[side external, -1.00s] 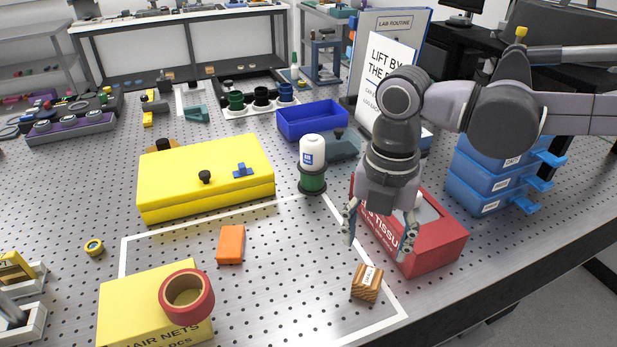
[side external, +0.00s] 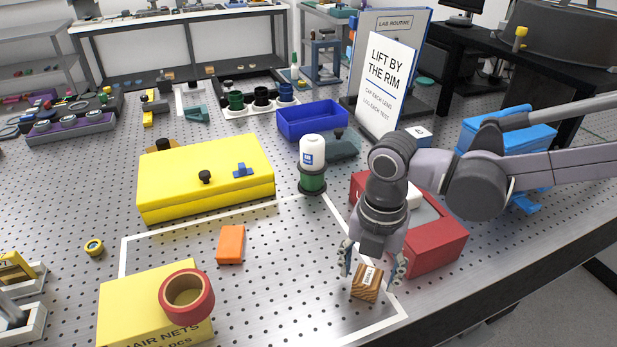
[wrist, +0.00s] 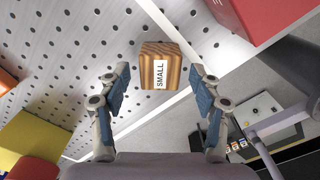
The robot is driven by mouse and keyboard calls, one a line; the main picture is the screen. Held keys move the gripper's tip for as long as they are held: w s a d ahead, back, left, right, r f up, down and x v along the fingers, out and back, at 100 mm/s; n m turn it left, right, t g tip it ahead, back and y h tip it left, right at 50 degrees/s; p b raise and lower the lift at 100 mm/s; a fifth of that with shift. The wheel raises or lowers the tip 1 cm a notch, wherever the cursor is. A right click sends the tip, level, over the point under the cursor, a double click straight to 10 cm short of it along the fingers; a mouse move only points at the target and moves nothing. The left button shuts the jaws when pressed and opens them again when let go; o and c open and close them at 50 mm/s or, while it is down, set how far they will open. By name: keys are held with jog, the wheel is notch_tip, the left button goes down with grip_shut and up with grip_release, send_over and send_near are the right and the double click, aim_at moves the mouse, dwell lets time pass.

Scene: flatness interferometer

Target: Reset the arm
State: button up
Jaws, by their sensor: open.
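My gripper (side external: 371,266) is open and points down above the small wooden block (side external: 367,283) near the front right of the perforated table. In the wrist view my gripper (wrist: 165,90) has its two blue-padded fingers spread apart, with the striped wooden block (wrist: 154,72) labelled "SMALL" ahead and between them. The block sits inside the white taped outline. Nothing is held. I cannot tell from the side view whether the fingertips reach down past the block's top.
A red tissue box (side external: 437,244) stands close behind the gripper to the right. Blue drawers (side external: 535,136) stand right.

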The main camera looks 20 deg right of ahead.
notch_tip(320, 180, down, 2)
notch_tip(320, 180, up, 8)
jog(key=shift+r, duration=0.2)
jog(key=d+m, duration=0.1)
jog(key=d, duration=0.2)
jog(key=w+d, duration=0.1)
jog(key=d, duration=0.2)
jog(key=w+d+r+m, duration=0.1)
jog(key=d, duration=0.3)
jog(key=shift+w+m, duration=0.2)
jog(key=shift+m, duration=0.1)
jog(key=d+m, duration=0.1)
jog(key=d, duration=0.2)
jog(key=d+m, duration=0.1)
jog(key=d, duration=0.6)
jog(key=shift+s+r+m, duration=0.2)
jog(key=shift+r+m, duration=0.2)
jog(key=s+d+m, duration=0.2)
jog(key=s+d, duration=0.1)
jog(key=d, duration=0.4)
jog(key=s+d+m, duration=0.3)
jog(key=s+d, duration=0.1)
jog(key=d, duration=0.4)
jog(key=shift+s+d+r+m, duration=0.25)
jog(key=shift+r+m, duration=0.05)
jog(key=shift+r, duration=0.05)
